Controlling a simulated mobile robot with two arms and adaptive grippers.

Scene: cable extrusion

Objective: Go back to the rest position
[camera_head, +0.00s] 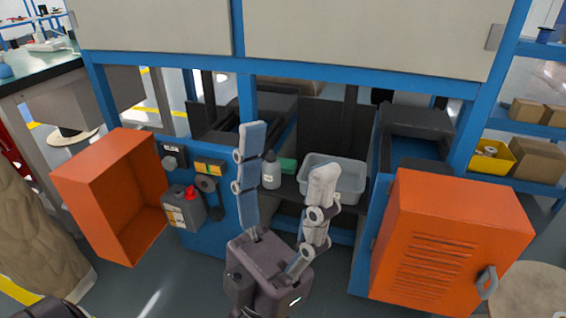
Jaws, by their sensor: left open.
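My left gripper (287,153) reaches up from the bottom middle of the head view. Its two long fingers stand wide apart and nothing shows between them in its grasp. The left finger is a flat bluish one, and the right finger is pale and jointed. The gripper appears in front of the blue-framed machine (240,95), and its fingers overlap the machine's inner shelf in the picture. Whether it touches anything cannot be told. My right gripper is not in view.
An open orange door (125,195) swings out at left, another orange door (440,245) at right. Between them are a grey bin (345,177), a white bottle (270,170) and a grey canister (184,210). A shelf with boxes (535,160) stands at far right.

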